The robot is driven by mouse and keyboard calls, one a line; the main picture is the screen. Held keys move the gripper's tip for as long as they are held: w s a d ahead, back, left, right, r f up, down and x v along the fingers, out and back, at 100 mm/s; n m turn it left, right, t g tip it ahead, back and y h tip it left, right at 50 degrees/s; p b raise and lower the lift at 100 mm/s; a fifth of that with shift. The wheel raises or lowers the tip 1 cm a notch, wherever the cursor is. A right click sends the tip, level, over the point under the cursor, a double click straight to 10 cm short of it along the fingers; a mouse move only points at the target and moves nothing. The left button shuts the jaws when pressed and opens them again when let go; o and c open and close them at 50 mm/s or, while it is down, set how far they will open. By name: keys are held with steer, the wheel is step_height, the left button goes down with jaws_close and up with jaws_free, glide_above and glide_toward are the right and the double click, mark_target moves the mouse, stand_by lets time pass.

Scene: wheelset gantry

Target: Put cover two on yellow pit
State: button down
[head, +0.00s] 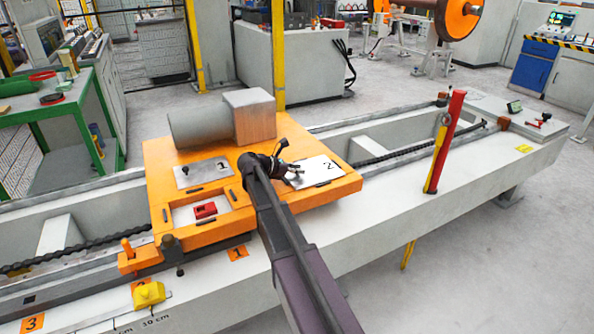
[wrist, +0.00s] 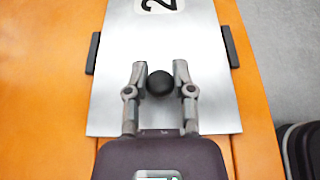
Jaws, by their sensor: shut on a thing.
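Cover two (wrist: 113,105) is a bright metal plate with a black knob (wrist: 160,84) and a label "2". In the head view, cover two (head: 322,172) is at the right of the orange carriage top. My gripper (wrist: 160,72) has its fingers on either side of the knob and is shut on it. In the head view, my gripper (head: 287,165) is over the plate's left part. I cannot tell whether the plate is lifted. An open pit (head: 181,215) with a red block (head: 205,210) inside shows at the front left. No pit that is clearly yellow shows.
Cover one (head: 204,172), a grey plate with a black knob, lies on the orange carriage (head: 160,160). A red and yellow post (head: 445,140) rises at the right. A yellow block (head: 148,293) sits on the front ledge.

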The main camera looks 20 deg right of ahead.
steer(key=shift+c, duration=2.4)
jaws_free()
steer(key=shift+f, duration=0.1)
steer(key=shift+r, duration=0.2)
steer(key=shift+a+r, duration=0.15)
steer(key=shift+a, duration=0.2)
steer(key=p+v, duration=0.4)
steer(key=v, duration=0.5)
steer(key=shift+a+r, duration=0.2)
steer(key=shift+a, duration=0.15)
steer(key=shift+s+a+r+p, duration=0.15)
steer(key=shift+a+p, duration=0.15)
steer(key=shift+a, duration=0.4)
